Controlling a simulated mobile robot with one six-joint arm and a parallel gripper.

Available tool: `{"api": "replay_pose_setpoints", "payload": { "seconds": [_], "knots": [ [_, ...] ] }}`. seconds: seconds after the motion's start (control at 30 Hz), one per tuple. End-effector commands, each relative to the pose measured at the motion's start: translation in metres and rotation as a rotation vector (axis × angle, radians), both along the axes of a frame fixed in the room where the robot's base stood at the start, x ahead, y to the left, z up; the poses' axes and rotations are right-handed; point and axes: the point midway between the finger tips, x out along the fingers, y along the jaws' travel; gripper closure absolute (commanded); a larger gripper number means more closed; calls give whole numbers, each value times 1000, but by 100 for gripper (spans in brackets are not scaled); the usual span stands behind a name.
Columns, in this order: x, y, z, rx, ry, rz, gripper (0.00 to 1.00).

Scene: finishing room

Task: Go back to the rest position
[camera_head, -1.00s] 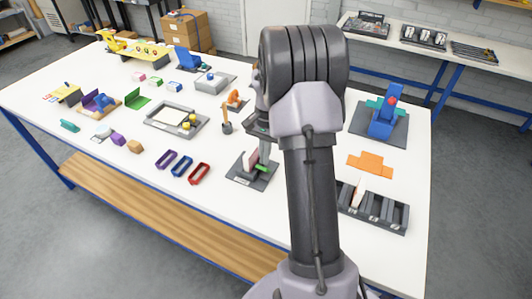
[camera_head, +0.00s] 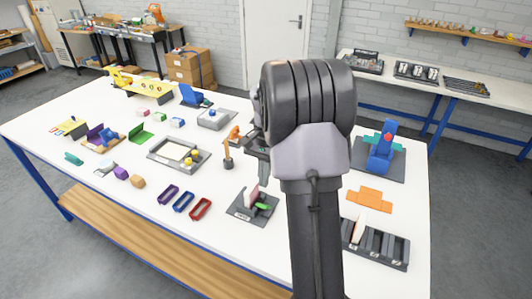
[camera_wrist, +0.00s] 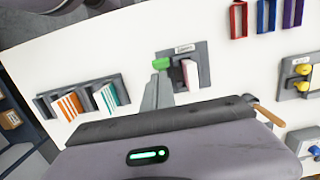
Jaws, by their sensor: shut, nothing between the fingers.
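My gripper (camera_head: 264,181) points down over the white table (camera_head: 120,225), partly hidden behind my raised arm. Its jaws are shut and empty. In the wrist view the grey finger (camera_wrist: 158,94) shows beside that stand (camera_wrist: 203,63). I cannot tell the exact gap, but the stand's pieces look apart from the jaws.
A slotted dark rack (camera_head: 375,243), an orange flat piece (camera_head: 369,199) and a blue fixture (camera_head: 381,150) stand right of my arm. Red (camera_head: 200,209), blue (camera_head: 183,202) and purple (camera_head: 168,195) trays lie left. A grey frame (camera_head: 160,160) is farther back.

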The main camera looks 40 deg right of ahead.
Motion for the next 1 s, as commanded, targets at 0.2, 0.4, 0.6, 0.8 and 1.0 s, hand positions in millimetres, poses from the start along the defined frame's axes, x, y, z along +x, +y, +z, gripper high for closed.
{"api": "replay_pose_setpoints", "payload": {
  "seconds": [0.2, 0.4, 0.6, 0.8, 1.0],
  "knots": [
    [4, -11, 69, -6, -8, 0, 100],
    [5, -15, 94, -8, -9, 1, 100],
    [6, -4, 98, -15, -26, 25, 100],
    [-30, 142, 117, -87, -250, 326, 100],
    [-127, 263, 77, -127, -520, 632, 100]
  ]
}}
